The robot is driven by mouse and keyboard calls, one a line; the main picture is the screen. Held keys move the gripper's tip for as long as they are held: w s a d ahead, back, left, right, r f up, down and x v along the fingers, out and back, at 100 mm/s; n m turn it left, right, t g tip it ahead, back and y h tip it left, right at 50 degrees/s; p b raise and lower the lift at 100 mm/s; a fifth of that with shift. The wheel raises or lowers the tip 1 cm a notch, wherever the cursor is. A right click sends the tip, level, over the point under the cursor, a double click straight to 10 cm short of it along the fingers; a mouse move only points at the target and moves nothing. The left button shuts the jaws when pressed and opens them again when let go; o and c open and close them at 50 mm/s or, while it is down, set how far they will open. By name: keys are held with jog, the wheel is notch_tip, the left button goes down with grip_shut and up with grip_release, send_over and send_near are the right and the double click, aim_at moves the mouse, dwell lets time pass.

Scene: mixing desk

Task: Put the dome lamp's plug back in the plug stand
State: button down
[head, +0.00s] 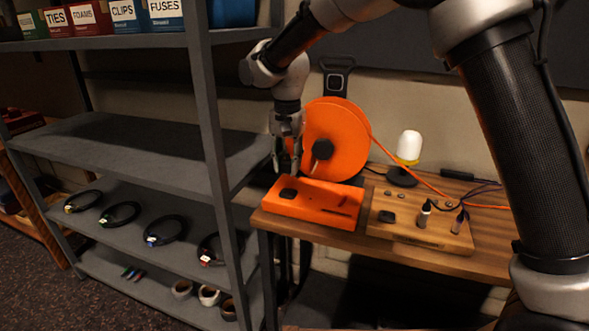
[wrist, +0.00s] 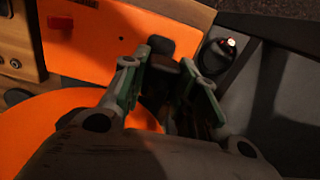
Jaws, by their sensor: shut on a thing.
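The dome lamp (head: 408,147), with a white dome, yellow ring and black base, stands on the wooden desk behind a wooden board (head: 385,228). The board holds two upright plug-like pieces (head: 423,216); I cannot tell whether it is the plug stand. My gripper (head: 287,167) is above the left end of an orange box (head: 325,208), pointing down. In the wrist view, my gripper (wrist: 162,70) is shut on a dark block (wrist: 164,67), mostly hidden between the green-padded fingers; I cannot tell whether it is the lamp's plug. A black block (wrist: 159,45) sits just beyond it on the orange box.
An orange cable reel (head: 350,140) stands right beside my gripper, its cable running right across the desk. A grey shelf (head: 120,150) stands left, with cable coils and cups below. The desk's front left edge is close to the orange box.

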jog(key=shift+r, duration=0.3)
jog(key=shift+s+d+r, duration=0.2)
jog(key=shift+d+r, duration=0.4)
jog(key=shift+r, duration=0.15)
jog(key=s+d+r, duration=0.1)
jog(key=s+d, duration=0.3)
jog(key=d, duration=0.8)
jog(key=s+d+r, duration=0.1)
jog(key=s+d, duration=0.3)
jog(key=d, duration=0.8)
send_over(387, 216)
notch_tip(387, 216, down, 8)
jog(key=shift+f, duration=0.55)
jog(key=shift+f, duration=0.15)
jog(key=shift+f, duration=0.75)
jog(key=shift+f, duration=0.65)
